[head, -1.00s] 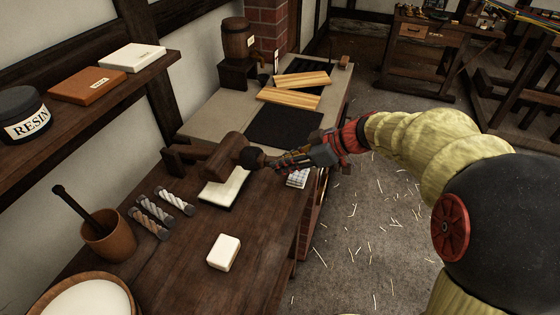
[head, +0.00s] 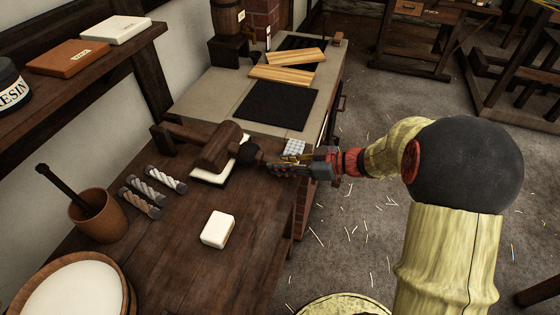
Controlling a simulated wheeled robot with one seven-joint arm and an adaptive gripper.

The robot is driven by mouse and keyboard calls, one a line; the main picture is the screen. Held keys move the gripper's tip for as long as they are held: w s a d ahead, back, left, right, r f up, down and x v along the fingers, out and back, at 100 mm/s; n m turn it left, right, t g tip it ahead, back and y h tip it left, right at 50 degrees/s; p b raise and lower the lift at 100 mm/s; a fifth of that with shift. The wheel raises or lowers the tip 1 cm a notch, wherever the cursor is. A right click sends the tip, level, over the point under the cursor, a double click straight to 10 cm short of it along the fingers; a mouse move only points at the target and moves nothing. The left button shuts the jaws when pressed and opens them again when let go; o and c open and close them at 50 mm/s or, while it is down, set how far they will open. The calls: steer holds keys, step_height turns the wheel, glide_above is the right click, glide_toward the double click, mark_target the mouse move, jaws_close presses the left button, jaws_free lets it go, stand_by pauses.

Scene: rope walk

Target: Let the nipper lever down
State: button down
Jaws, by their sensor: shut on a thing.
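The nipper lever (head: 183,131) is a brown wooden bar with a thick block (head: 221,146). It runs from a post (head: 160,140) at the wall side of the bench toward my gripper. The block hangs over a pale pad with a dark edge (head: 207,174) and hides part of it. I cannot tell whether the block touches the pad. The lever's outer end is a dark round knob (head: 248,152). My gripper (head: 267,164) is shut at this end, with the grip itself partly hidden.
A white block (head: 217,229), several rope samples (head: 150,190) and a cup with a stick (head: 98,216) stand on the bench. Beyond are a dark mat (head: 276,104) and wooden slats (head: 285,74).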

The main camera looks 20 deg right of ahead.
steer(key=shift+s+f, duration=0.1)
steer(key=shift+f, duration=0.35)
steer(key=c, duration=2.1)
jaws_free()
steer(key=shift+o, duration=0.7)
steer(key=shift+f, duration=0.1)
steer(key=o, duration=0.3)
steer(key=shift+r, duration=0.2)
steer(key=v, duration=1.2)
